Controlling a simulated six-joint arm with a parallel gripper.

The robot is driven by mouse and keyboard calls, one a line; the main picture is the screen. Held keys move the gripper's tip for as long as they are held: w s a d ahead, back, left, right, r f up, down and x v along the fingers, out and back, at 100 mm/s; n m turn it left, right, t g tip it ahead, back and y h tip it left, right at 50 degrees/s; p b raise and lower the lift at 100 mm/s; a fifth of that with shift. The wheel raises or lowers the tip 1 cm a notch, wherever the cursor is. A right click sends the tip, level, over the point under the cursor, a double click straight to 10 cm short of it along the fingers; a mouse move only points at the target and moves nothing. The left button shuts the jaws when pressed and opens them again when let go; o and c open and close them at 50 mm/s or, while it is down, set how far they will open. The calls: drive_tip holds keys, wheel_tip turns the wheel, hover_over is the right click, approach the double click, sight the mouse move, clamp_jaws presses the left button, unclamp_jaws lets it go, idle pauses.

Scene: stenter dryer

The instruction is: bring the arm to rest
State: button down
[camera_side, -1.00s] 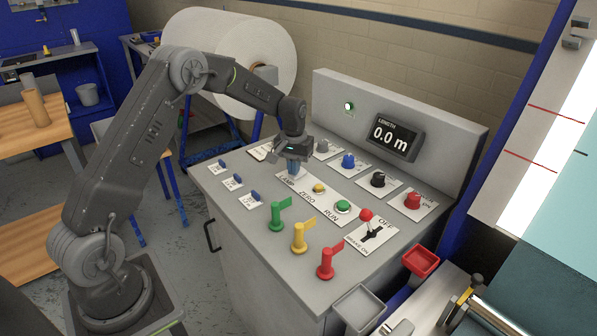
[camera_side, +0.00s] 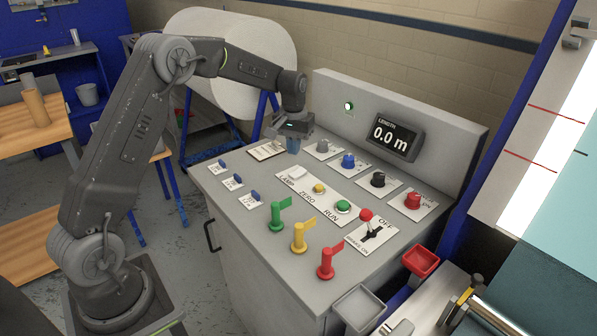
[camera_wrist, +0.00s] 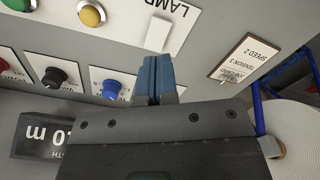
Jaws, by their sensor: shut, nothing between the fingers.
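My gripper (camera_side: 292,145) is above the back left part of the grey control panel (camera_side: 226,190), behind the white lamp switch (camera_side: 297,173) and apart from it. In the wrist view the blue fingers of my gripper (camera_wrist: 153,78) are together and hold nothing. The lamp switch (camera_wrist: 158,33) stands just beyond the fingertips there. The display (camera_side: 393,137) reads 0.0 m, and a small lamp (camera_side: 349,106) on the back board glows pale.
A card (camera_side: 266,150) lies left of my gripper. Knobs, including a blue one (camera_side: 348,161), stand to its right. Green (camera_side: 277,215), yellow (camera_side: 299,236) and red (camera_side: 326,260) levers stand at the front. A large white roll (camera_side: 228,60) is behind my arm.

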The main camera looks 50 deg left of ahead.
drive_tip(key=s+d+r+m+t, duration=0.3)
drive_tip(key=s+d+r, duration=0.7)
drive_tip(key=s+r, duration=0.3)
drive_tip(key=s+d+m+t, duration=0.1)
drive_tip(key=s+d, duration=0.2)
drive_tip(key=s, duration=0.5)
drive_tip(key=s+d+m+t, duration=0.1)
drive_tip(key=s+d, duration=0.3)
drive_tip(key=s, duration=0.5)
drive_tip(key=shift+s+d+r+m+t, duration=0.2)
drive_tip(key=shift+r+m+t, duration=0.1)
drive_tip(key=shift+m, duration=0.2)
drive_tip(key=shift+w, duration=0.1)
